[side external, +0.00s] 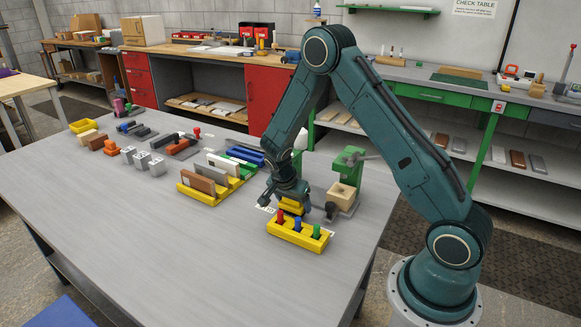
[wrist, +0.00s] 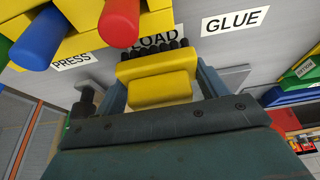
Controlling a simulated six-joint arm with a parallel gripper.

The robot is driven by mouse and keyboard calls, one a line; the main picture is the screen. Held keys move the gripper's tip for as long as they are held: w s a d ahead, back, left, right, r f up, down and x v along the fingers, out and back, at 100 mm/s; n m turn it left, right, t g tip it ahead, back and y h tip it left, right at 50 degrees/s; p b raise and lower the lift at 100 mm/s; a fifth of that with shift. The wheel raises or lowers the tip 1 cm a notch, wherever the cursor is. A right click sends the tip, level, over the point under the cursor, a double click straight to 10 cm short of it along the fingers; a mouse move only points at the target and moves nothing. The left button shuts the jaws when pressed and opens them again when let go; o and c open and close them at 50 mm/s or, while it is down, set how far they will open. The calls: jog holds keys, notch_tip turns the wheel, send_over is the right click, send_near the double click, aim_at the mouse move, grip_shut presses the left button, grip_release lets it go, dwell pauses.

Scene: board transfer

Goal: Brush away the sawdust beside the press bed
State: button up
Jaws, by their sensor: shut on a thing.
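My gripper (side external: 290,197) is shut on a brush (wrist: 156,82) with a yellow handle and a row of black bristles. In the side view the brush's yellow handle (side external: 291,208) shows below the fingers, just behind the yellow peg block. The wrist view shows my gripper (wrist: 160,88) with a finger on each side of the handle. The green press (side external: 347,164) stands to the right of my gripper, with a pale wooden block (side external: 341,196) at its bed. I cannot make out any sawdust in either view.
A yellow block (side external: 297,237) with red, blue and green pegs stands close in front of my gripper. PRESS (wrist: 77,60), LOAD and GLUE (wrist: 234,20) labels lie on the table. Yellow racks (side external: 207,190) with boards stand to the left. The table's front left is clear.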

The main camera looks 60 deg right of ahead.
jog(key=shift+r, duration=3.65)
